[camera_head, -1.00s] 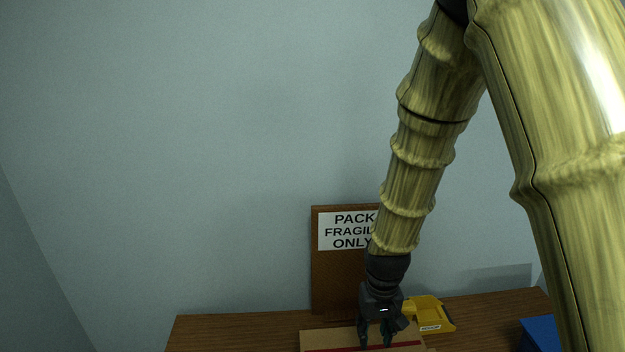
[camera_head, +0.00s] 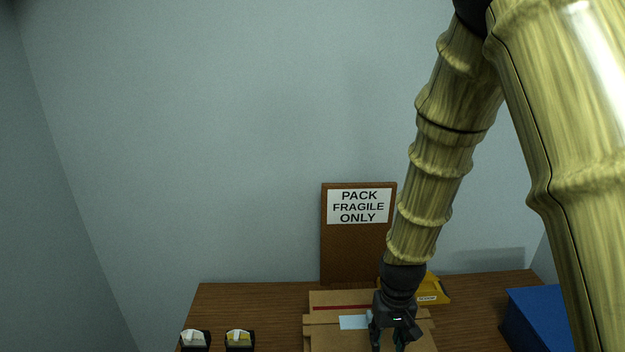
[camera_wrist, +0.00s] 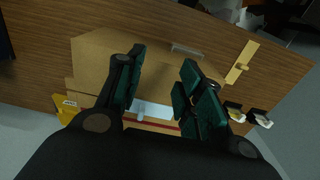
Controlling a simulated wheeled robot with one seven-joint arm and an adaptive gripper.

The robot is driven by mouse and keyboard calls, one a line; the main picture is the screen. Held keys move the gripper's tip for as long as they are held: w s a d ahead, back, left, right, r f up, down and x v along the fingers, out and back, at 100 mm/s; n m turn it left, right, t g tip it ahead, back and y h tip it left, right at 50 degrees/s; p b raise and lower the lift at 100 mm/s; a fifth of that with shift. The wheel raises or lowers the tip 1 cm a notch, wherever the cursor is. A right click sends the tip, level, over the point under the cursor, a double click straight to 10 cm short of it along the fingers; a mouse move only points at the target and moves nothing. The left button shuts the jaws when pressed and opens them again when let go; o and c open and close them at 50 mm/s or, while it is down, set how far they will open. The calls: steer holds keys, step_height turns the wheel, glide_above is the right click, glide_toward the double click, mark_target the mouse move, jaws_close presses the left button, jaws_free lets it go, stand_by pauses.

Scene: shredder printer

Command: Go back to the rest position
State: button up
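My gripper (camera_head: 390,340) hangs fingers-down over the cardboard box (camera_head: 322,300) on the wooden table, in the lower middle of the head view. In the wrist view, my gripper (camera_wrist: 160,85) has its two dark green-padded fingers spread apart with nothing between them. The cardboard box (camera_wrist: 95,55) lies beyond the fingertips, with a pale blue-white patch (camera_wrist: 150,109) and a red stripe on it. My arm runs from the upper right down to the box. Whether the fingers touch the box cannot be told.
A sign board (camera_head: 358,250) reading "PACK FRAGILE ONLY" stands against the wall. A yellow bin (camera_head: 432,290) sits behind my gripper, and a blue box (camera_head: 540,318) at the right. Two small dark-and-light items (camera_head: 240,339) stand front left.

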steer(key=s+d+f+b, duration=0.15)
steer(key=s+f, duration=0.25)
steer(key=f, duration=0.6)
steer(key=s+d+f+b, duration=0.15)
steer(key=s+f, duration=0.35)
steer(key=f, duration=0.5)
steer(key=s+d+f+b, duration=0.2)
steer(key=s+f+b, duration=0.3)
steer(key=s+f, duration=1)
steer(key=shift+s+d+m, duration=0.35)
steer(key=shift+s+m, duration=0.05)
steer(key=shift+s, duration=0.75)
steer(key=shift+o, duration=0.2)
